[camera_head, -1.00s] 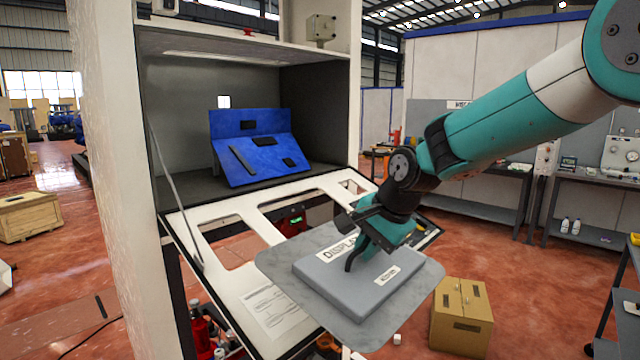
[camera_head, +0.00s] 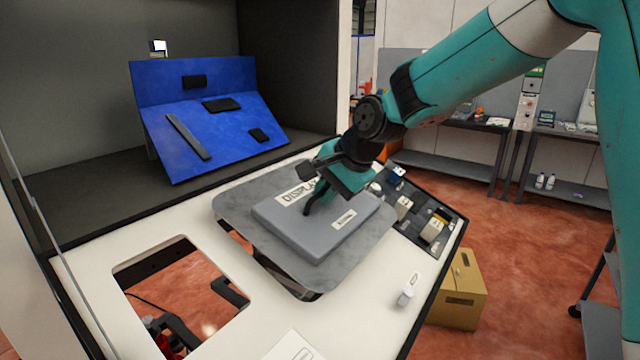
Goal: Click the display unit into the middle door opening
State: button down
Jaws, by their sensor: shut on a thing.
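The display unit (camera_head: 290,228) is a grey block with a "DISPLAY" label on a wider, round-cornered grey plate. My gripper (camera_head: 322,198) is shut on top of it, near its middle. The unit lies over the middle opening (camera_head: 238,241) of the lowered white door (camera_head: 225,345), roughly parallel to the door. Dark strips of the opening show past the plate's left and lower edges. The rest of the opening is hidden. I cannot tell whether the plate touches the door.
The left door opening (camera_head: 185,300) is empty, with floor showing through. Several small parts sit in the door's right section (camera_head: 425,225). A small white piece (camera_head: 407,296) is on the door's front part. A blue panel (camera_head: 205,120) stands in the cabinet. A cardboard box (camera_head: 458,290) is on the floor.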

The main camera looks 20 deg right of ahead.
aim_at(319, 208)
jog(key=shift+s+b+x, duration=0.2)
jog(key=shift+b+x, duration=0.8)
jog(key=shift+x, duration=0.55)
jog(key=shift+d+f, duration=0.15)
jog(key=shift+f, duration=0.1)
jog(key=shift+f, duration=0.3)
dwell(1.5)
dwell(0.3)
jog(key=c, duration=1.1)
grip_release()
jog(key=o, duration=0.5)
jog(key=shift+f, duration=0.1)
jog(key=shift+c, duration=0.2)
